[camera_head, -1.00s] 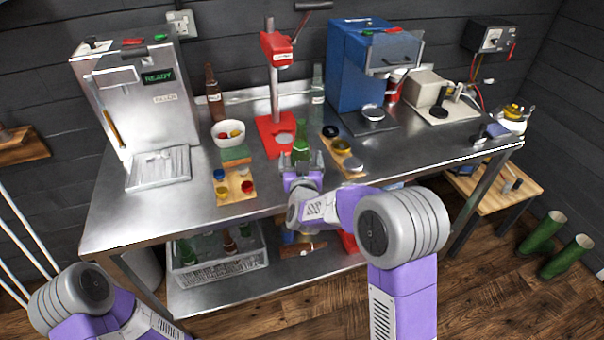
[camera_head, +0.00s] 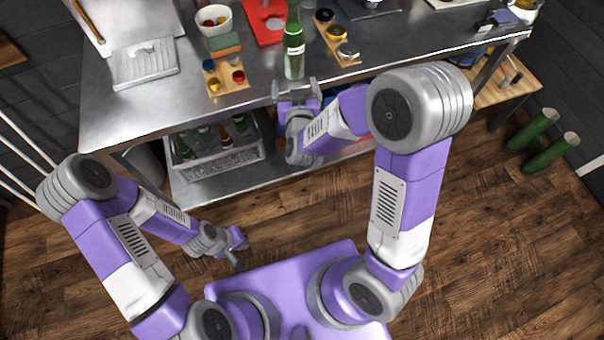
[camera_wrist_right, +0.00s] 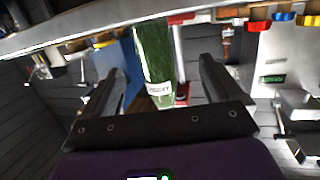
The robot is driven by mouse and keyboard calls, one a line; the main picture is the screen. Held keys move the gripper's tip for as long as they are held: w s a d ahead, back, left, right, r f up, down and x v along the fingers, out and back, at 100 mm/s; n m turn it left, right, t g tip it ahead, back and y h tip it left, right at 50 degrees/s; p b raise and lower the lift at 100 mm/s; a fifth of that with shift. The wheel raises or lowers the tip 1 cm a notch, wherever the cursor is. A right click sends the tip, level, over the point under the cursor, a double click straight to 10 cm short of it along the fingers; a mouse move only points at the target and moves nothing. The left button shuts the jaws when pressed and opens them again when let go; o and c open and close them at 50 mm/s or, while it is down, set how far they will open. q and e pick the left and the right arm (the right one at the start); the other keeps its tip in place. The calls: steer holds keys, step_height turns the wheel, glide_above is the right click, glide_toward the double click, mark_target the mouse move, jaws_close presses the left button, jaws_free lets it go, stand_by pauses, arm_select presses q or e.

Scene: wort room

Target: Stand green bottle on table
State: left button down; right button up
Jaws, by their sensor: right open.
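The green bottle (camera_head: 293,48) with a white label stands upright on the steel table (camera_head: 190,95), near its front edge. My right gripper (camera_head: 296,89) is open and empty at the table's front edge, just in front of the bottle and apart from it. The bottle also shows in the right wrist view (camera_wrist_right: 155,60), upside down, beyond the gap between the open fingers. My left gripper (camera_head: 236,250) hangs low over the floor at the left, away from the table; its fingers are too small to read.
A wooden block with caps (camera_head: 225,77) and a green sponge (camera_head: 224,43) lie left of the bottle. A wooden holder with round pieces (camera_head: 337,40) is to its right, a red press base (camera_head: 262,22) behind. A bottle crate (camera_head: 215,155) sits on the lower shelf.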

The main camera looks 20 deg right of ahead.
steer(key=s+a+f+g+y, duration=0.15)
steer(key=s+f+g, duration=0.25)
steer(key=f, duration=0.7)
steer(key=s+f+g+y, duration=0.2)
steer(key=s+f+g, duration=0.2)
steer(key=f, duration=0.7)
steer(key=s+a+f+g+y, duration=0.2)
steer(key=s+f, duration=0.3)
steer(key=s, duration=0.3)
steer(key=s+a+f+g+y+p, duration=0.1)
steer(key=s+f+g, duration=0.3)
steer(key=s, duration=0.5)
steer(key=shift+s+a+f+g+y, duration=0.15)
steer(key=shift+a+f+g+y, duration=0.25)
steer(key=shift+a+g, duration=0.3)
